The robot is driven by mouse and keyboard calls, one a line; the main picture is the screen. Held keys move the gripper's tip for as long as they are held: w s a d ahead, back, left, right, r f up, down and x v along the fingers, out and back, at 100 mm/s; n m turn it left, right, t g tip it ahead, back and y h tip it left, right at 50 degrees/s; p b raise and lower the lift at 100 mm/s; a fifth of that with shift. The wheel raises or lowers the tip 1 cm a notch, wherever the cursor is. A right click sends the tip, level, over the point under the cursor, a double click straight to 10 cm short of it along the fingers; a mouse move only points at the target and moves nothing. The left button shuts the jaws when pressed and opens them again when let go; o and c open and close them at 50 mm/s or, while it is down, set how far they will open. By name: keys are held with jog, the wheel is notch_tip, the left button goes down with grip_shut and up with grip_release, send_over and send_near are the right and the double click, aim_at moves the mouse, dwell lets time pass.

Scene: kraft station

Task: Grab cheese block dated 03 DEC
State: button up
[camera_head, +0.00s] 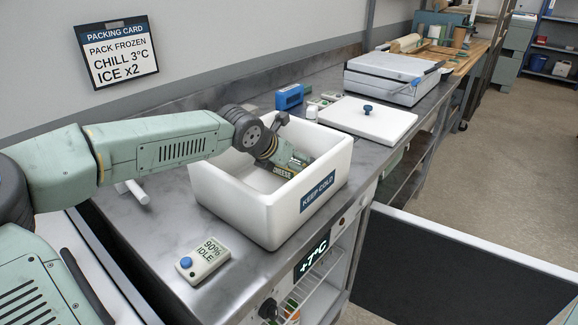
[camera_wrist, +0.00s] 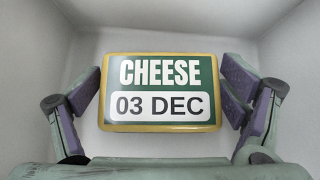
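The cheese block (camera_wrist: 160,133) has a green face, a yellow edge and a label reading CHEESE 03 DEC. It is inside the white KEEP COLD box (camera_head: 230,205); its lettering also shows small in the head view (camera_head: 283,172). My gripper (camera_wrist: 161,75) is down in the box, with one finger on each side of the block. The fingers are spread wide, with a narrow gap visible at the right edge; the left finger is very close to the block. In the head view my gripper (camera_head: 290,160) partly hides the block, and the box's near wall hides its floor.
A white lid (camera_head: 365,120) with a blue knob lies behind the box. A grey case (camera_head: 392,80) stands farther back. A small device reading 90% IDLE (camera_head: 203,258) sits at the box's front left. A blue device (camera_head: 290,97) is behind the box. A packing card (camera_head: 117,52) hangs on the wall.

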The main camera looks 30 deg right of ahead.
jog(key=c, duration=1)
